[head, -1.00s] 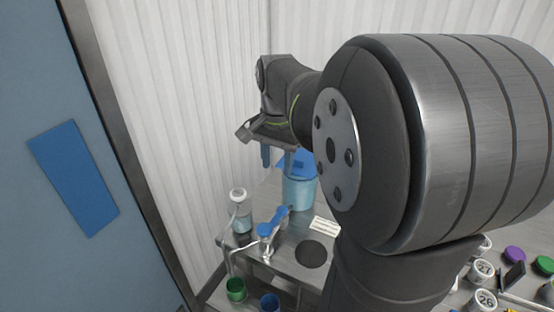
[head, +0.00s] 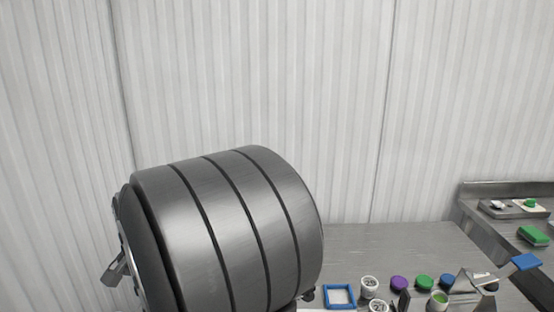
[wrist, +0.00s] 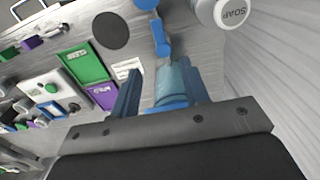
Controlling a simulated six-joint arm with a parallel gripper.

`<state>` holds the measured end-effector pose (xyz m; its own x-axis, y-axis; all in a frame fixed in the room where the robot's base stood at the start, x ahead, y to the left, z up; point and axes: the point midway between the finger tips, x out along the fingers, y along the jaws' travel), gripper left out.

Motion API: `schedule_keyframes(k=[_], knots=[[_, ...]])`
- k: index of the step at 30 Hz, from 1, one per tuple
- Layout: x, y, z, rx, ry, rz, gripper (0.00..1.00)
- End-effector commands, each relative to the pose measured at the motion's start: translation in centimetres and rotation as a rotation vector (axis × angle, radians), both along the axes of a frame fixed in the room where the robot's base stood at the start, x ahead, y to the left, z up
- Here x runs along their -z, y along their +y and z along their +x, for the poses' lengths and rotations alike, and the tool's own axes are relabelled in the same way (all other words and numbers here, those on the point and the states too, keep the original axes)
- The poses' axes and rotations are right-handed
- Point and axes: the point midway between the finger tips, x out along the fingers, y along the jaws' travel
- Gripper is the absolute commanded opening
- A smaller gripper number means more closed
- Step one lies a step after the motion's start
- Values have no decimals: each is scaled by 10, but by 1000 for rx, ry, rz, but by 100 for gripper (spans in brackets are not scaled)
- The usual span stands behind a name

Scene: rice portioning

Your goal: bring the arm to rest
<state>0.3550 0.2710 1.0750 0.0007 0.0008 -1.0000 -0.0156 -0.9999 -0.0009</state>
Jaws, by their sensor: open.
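My gripper (wrist: 160,82) shows in the wrist view with its two blue fingers spread apart. Nothing is held between them. A translucent blue container (wrist: 172,84) is seen in the gap, beyond the fingers. In the head view, a large grey link of my arm fills the lower left. Only a small part of my gripper's end (head: 115,270) sticks out at its left edge, and the fingers are hidden there.
Green (wrist: 84,62) and purple (wrist: 104,94) boards lie left of the gripper. In the head view, a blue-framed tray (head: 326,297), coloured lids and white tubs line the counter; its back strip (head: 400,240) is clear.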

Motion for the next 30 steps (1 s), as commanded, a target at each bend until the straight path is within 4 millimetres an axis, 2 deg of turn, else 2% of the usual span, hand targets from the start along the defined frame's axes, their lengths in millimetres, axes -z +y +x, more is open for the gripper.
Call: schedule_keyframes(k=[1, 9, 15, 21, 30], knots=[[11, -1, -1, 0, 4, -4, 42], [65, -1, -1, 0, 4, -3, 42], [99, -1, -1, -1, 3, -3, 42], [117, 0, 0, -1, 2, -2, 42], [120, 0, 0, -2, 1, -1, 42]])
